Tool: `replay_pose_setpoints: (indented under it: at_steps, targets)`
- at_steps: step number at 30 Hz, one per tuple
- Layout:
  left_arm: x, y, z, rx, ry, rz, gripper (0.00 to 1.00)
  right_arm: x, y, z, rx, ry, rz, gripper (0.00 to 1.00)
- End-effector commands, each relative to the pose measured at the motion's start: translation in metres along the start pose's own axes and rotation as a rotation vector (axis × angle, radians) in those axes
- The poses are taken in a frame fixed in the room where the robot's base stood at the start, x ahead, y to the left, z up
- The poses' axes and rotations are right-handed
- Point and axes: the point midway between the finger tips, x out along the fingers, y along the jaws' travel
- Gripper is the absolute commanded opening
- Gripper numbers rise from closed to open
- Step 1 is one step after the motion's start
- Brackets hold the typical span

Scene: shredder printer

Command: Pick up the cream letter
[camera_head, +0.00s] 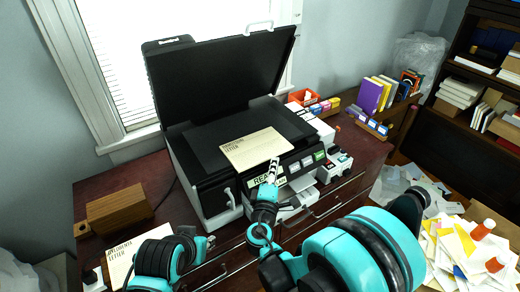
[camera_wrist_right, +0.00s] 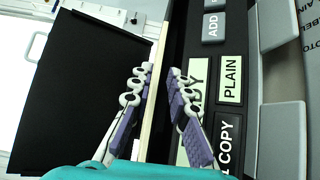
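The cream letter (camera_head: 257,148) lies on the open copier's scanning bed, its front edge reaching over the front of the bed. In the right wrist view a thin cream strip (camera_wrist_right: 154,90), apparently the letter seen edge-on, runs between the fingers. My right gripper (camera_head: 272,170) is at the letter's front edge. In the right wrist view its fingers (camera_wrist_right: 158,95) are apart, one on each side of the strip, with a visible gap on the right. A second letter (camera_head: 121,262) lies on the desk at left, partly hidden by my left arm. My left gripper (camera_head: 206,242) is small and unclear.
The copier (camera_head: 215,190) has its black lid (camera_head: 215,80) raised behind the bed. Labelled buttons (camera_wrist_right: 231,80) line its front. A wooden box (camera_head: 118,210) stands at left on the desk. Books (camera_head: 375,95) and small boxes stand at right. Loose papers (camera_head: 455,250) fill the lower right.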

Motion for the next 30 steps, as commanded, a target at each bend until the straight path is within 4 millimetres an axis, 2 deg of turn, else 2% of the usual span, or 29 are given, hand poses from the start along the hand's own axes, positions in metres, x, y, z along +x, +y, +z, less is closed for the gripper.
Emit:
replay_pose_setpoints:
  at_steps: [6,10,17,20,30]
  targets:
    - [0.009,0.0,0.007,0.0,0.0,0.0,0.3,0.034,-0.001,-0.001,0.001,-0.004,-0.001,0.17]
    - [0.011,0.0,0.008,0.0,0.0,0.0,0.3,0.046,0.0,-0.001,0.001,-0.002,-0.001,0.17]
    - [0.01,0.0,0.007,0.0,0.0,0.0,0.3,0.048,0.001,-0.001,0.001,-0.001,-0.001,0.17]
    - [0.01,0.0,0.007,0.0,0.0,0.0,0.3,0.048,0.001,-0.001,0.001,-0.001,-0.002,0.0]
    - [0.01,0.0,0.007,0.0,0.0,0.0,0.3,0.048,0.001,-0.001,0.002,-0.001,-0.002,0.0]
